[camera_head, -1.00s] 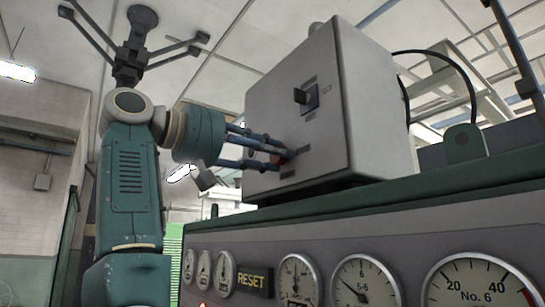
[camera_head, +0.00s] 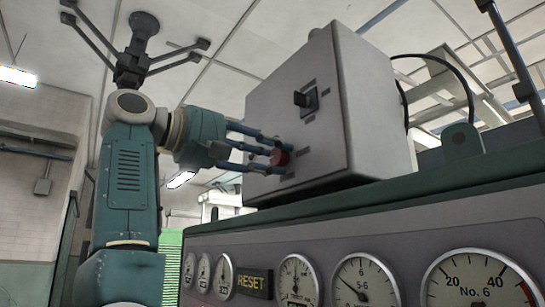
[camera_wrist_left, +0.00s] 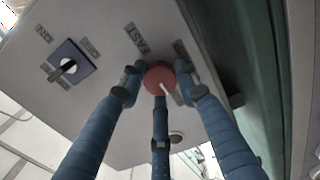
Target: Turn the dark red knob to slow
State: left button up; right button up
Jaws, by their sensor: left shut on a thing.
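The dark red knob (camera_head: 280,157) sits on the left-hand face of the grey control box (camera_head: 300,130). It also shows in the left wrist view (camera_wrist_left: 157,75), with a white mark near its lower edge. My left gripper (camera_head: 265,153) has its three blue fingers around the knob and is shut on it; the fingers also show in the left wrist view (camera_wrist_left: 157,88). A label reading FAST (camera_wrist_left: 137,38) is beside the knob. Another label (camera_wrist_left: 181,50) is partly behind a finger and I cannot read it. My right gripper is not in view.
A black switch on a blue plate (camera_head: 306,100) is on the same face above the knob. The box stands on a green-edged console with several round gauges (camera_head: 366,284) and a RESET label (camera_head: 252,281). A black cable (camera_head: 450,60) runs behind the box.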

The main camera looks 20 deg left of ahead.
pick_arm(q)
jog(key=shift+f, duration=0.1)
dwell(0.4)
jog(key=o, duration=1.2)
jog(key=shift+a, duration=0.1)
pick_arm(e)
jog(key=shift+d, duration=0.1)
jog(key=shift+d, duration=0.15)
pick_arm(q)
jog(key=shift+s, duration=0.15)
jog(key=v, duration=1.1)
jog(key=shift+s+a, duration=0.25)
jog(key=shift+a, duration=0.1)
